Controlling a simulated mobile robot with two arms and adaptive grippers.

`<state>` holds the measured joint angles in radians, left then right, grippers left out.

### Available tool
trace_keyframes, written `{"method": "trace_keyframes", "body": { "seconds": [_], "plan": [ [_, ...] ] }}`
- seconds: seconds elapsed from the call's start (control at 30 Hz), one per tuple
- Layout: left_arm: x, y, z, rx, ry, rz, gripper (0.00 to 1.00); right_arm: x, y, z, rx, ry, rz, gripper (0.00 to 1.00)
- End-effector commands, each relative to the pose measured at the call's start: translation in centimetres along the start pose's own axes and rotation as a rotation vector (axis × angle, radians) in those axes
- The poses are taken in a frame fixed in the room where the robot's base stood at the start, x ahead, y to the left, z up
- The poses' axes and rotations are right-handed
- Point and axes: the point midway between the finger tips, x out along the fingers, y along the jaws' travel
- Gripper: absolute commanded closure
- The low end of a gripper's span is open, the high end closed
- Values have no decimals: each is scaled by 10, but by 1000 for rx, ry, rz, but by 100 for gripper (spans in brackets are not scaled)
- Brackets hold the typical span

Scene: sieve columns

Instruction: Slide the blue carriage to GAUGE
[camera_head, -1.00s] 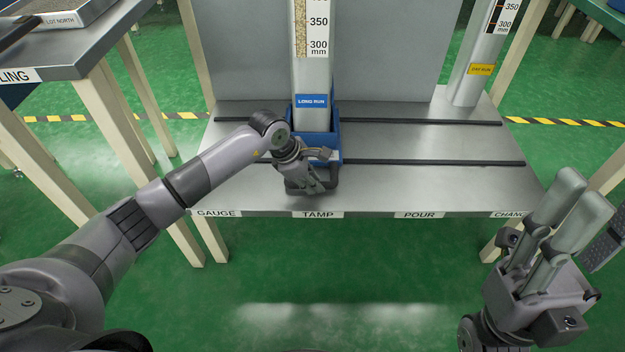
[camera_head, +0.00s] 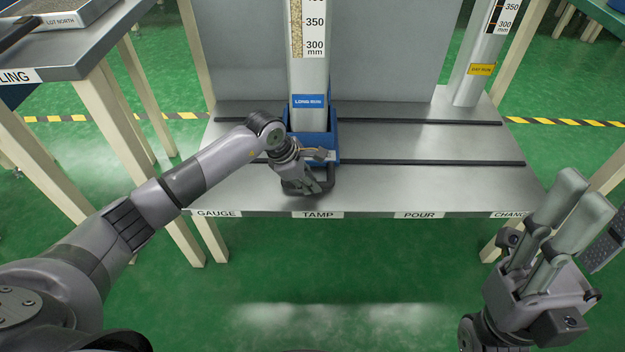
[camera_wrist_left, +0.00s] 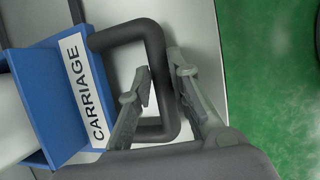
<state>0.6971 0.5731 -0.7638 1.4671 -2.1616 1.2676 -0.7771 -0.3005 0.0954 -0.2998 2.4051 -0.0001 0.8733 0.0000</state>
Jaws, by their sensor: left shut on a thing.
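The blue carriage (camera_head: 332,149) stands on the bench rails, behind the TAMP label (camera_head: 318,215). It carries the tall LONG RUN column (camera_head: 309,80). In the left wrist view the carriage (camera_wrist_left: 55,105) shows its CARRIAGE label and a dark loop handle (camera_wrist_left: 118,38). My left gripper (camera_head: 303,187) is at the front of the carriage; in the wrist view its fingers (camera_wrist_left: 160,95) are on either side of the handle's outer bar, shut on it. The GAUGE label (camera_head: 216,213) is at the bench's left front. My right gripper (camera_head: 570,215) is empty, fingers pointing up, its gap hard to judge.
Two dark rails (camera_head: 430,162) run across the bench. The rail stretch left of the carriage is clear apart from my left arm. Another column (camera_head: 478,65) with a yellow label stands at the right. A side table (camera_head: 70,55) with a tray is at the left.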

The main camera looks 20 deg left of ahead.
Motion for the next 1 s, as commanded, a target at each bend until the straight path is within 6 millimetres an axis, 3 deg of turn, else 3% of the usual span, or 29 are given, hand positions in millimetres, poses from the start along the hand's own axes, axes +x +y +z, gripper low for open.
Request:
{"method": "trace_keyframes", "body": {
  "seconds": [0.7, 1.0],
  "plan": [
    [-47, 2, -115, -3, 7, 1, 100, -8, 0, 0, 4, -39, 15, 60],
    [-63, 2, -154, -2, 4, 1, 100, -7, 0, 0, 3, -29, 10, 60]
  ]
}}
